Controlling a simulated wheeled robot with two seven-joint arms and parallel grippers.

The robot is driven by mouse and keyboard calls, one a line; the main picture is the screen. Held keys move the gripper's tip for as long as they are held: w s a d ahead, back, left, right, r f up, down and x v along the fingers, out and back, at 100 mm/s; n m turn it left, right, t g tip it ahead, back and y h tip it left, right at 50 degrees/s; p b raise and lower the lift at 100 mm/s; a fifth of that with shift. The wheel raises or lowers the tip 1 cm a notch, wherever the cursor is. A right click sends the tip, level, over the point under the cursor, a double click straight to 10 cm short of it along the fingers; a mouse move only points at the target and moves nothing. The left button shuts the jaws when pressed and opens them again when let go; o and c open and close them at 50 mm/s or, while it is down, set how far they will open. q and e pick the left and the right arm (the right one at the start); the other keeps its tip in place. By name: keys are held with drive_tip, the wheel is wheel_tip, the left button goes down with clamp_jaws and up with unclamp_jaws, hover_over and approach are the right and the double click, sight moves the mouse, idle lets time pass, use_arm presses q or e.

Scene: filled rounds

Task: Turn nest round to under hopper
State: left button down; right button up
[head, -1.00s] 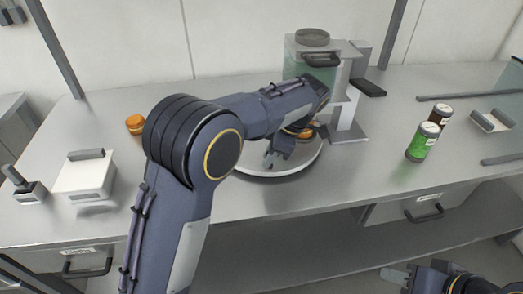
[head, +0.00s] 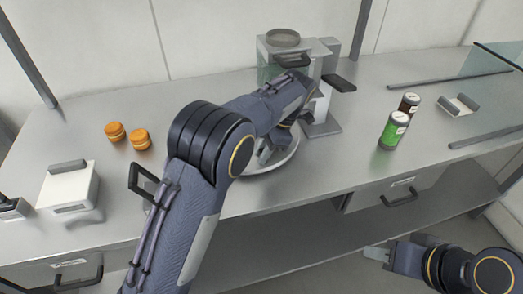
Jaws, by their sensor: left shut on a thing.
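The round pale turntable (head: 283,163) lies on the bench in front of the hopper stand. Only its front and right rim show; my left arm covers the rest, and I cannot make out the nest. The hopper (head: 268,62), a clear box with a grey round lid, stands behind it on a grey post. My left gripper (head: 268,150) points down at the turntable, shut on a part of it that the arm mostly hides. My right gripper (head: 377,254) is at the lower right, away from the bench top; its finger gap cannot be made out.
Two orange rounds (head: 127,136) sit on the bench at the left. A white box (head: 68,190) with a grey top bar is in front of them. A green can (head: 393,131) and a dark can (head: 409,104) stand at the right. Bench between cans and hopper is clear.

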use_arm(q)
drive_tip(key=shift+w+d+r, duration=0.1)
drive_tip(key=c, duration=1.3)
unclamp_jaws()
